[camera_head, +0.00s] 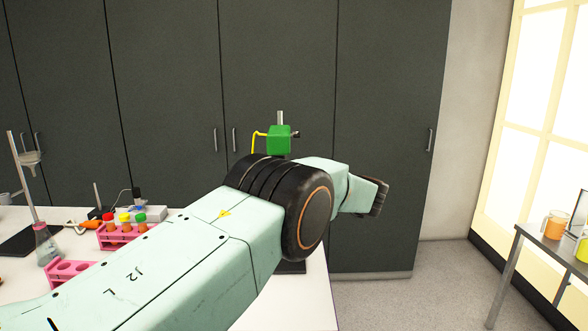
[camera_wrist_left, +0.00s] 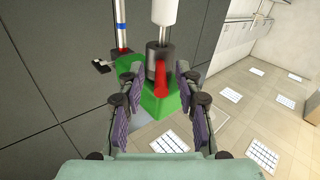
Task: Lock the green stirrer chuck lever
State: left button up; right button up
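The green stirrer (camera_head: 279,140) shows above my left arm in the head view, with a thin metal rod on top and a yellow cable at its left. In the left wrist view its green body (camera_wrist_left: 178,98) is close, with a dark chuck (camera_wrist_left: 153,52) on a pale shaft. A red lever (camera_wrist_left: 160,80) on the chuck points toward my gripper. My left gripper (camera_wrist_left: 160,86) is open, with one finger on each side of the lever. I cannot tell whether either finger touches it. My right gripper is in neither view.
A metal post (camera_wrist_left: 121,22) with a dark clamp knob (camera_wrist_left: 103,66) stands left of the chuck. On the white table (camera_head: 298,308) are a pink tube rack (camera_head: 118,239), a flask (camera_head: 45,243) and a stand. Dark cabinets (camera_head: 170,80) are behind. Another table (camera_head: 560,250) is right.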

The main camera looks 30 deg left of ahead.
pick_arm(q)
jog(key=v, duration=1.1)
jog(key=shift+d, duration=0.25)
jog(key=shift+s+d, duration=0.1)
